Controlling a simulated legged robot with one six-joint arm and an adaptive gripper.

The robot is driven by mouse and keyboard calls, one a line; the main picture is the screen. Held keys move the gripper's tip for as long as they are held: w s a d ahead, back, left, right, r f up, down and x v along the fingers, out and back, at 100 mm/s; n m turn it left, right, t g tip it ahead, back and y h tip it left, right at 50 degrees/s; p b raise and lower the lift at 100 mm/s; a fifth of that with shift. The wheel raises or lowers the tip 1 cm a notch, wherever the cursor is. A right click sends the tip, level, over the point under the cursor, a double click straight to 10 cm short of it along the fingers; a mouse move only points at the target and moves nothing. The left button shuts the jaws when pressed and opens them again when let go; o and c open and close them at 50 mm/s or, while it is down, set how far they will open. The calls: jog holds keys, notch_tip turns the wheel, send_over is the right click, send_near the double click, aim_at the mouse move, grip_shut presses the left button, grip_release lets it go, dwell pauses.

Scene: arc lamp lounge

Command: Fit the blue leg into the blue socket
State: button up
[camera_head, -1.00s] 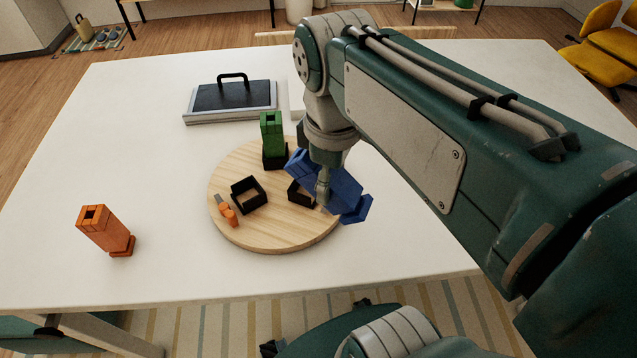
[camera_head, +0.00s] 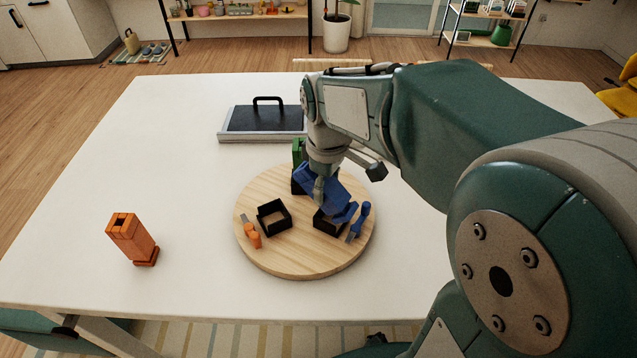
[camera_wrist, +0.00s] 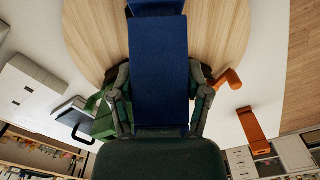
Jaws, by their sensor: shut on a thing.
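The blue leg (camera_head: 341,199) is held tilted over the right part of the round wooden board. My gripper (camera_head: 319,187) is shut on it; in the wrist view the fingers (camera_wrist: 160,104) press both sides of the blue leg (camera_wrist: 160,65). A black square socket (camera_head: 326,226) lies directly below, beside a blue-handled marker (camera_head: 361,216); I take it as the blue socket. The leg's lower end is close above it; I cannot tell whether they touch. The leg and gripper partly cover this socket in the head view, and it is hidden in the wrist view.
The round board (camera_head: 290,262) also bears an empty black socket (camera_head: 274,217) with an orange marker (camera_head: 252,234), and a green leg (camera_head: 298,152) behind my gripper. An orange leg (camera_head: 132,240) stands tilted-looking at left. A dark handled case (camera_head: 262,121) lies behind.

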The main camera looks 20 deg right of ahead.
jog(key=shift+w+f, duration=0.25)
jog(key=shift+f, duration=0.05)
jog(key=shift+w+f, duration=0.25)
jog(key=shift+f, duration=0.7)
jog(key=shift+w+f, duration=0.2)
jog(key=shift+f, duration=0.7)
jog(key=shift+f, duration=0.1)
jog(key=o, duration=1.3)
jog(key=shift+o, duration=0.2)
